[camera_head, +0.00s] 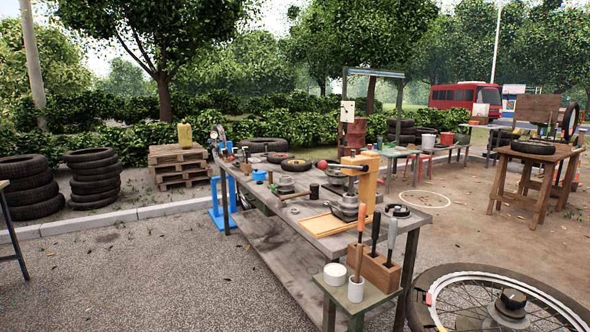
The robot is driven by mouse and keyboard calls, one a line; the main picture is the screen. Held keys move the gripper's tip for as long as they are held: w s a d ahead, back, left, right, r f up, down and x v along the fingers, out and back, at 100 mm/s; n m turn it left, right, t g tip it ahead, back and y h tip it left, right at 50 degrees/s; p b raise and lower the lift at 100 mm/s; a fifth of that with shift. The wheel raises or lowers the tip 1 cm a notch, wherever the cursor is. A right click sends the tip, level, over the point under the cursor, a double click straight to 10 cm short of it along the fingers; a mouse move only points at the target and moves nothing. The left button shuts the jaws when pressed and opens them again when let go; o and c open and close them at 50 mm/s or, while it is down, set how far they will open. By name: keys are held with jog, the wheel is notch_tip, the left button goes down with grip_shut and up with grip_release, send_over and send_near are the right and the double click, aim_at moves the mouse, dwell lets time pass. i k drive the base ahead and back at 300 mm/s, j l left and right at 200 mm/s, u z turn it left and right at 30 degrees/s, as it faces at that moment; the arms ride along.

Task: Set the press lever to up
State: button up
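A yellow-orange press (368,185) stands on the long grey workbench (285,262), near its right end. Its dark lever (344,167) sticks out to the left from the upper part of the press and ends in a red ball knob (322,165). The lever looks close to level, with the knob at about the height of the press head. A grey metal part (346,209) sits at the foot of the press. My gripper is not in view.
A small side stand (346,300) with a wooden tool block (374,271) and white cups is in front of the bench's right end. A spoked wheel (455,291) fills the lower right. Tools crowd the benchtop. Open gravel (130,275) lies at left.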

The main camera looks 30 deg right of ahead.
aim_at(322, 165)
jog(key=i+j, duration=0.7)
jog(key=k+j+u, duration=0.05)
jog(key=j, duration=0.05)
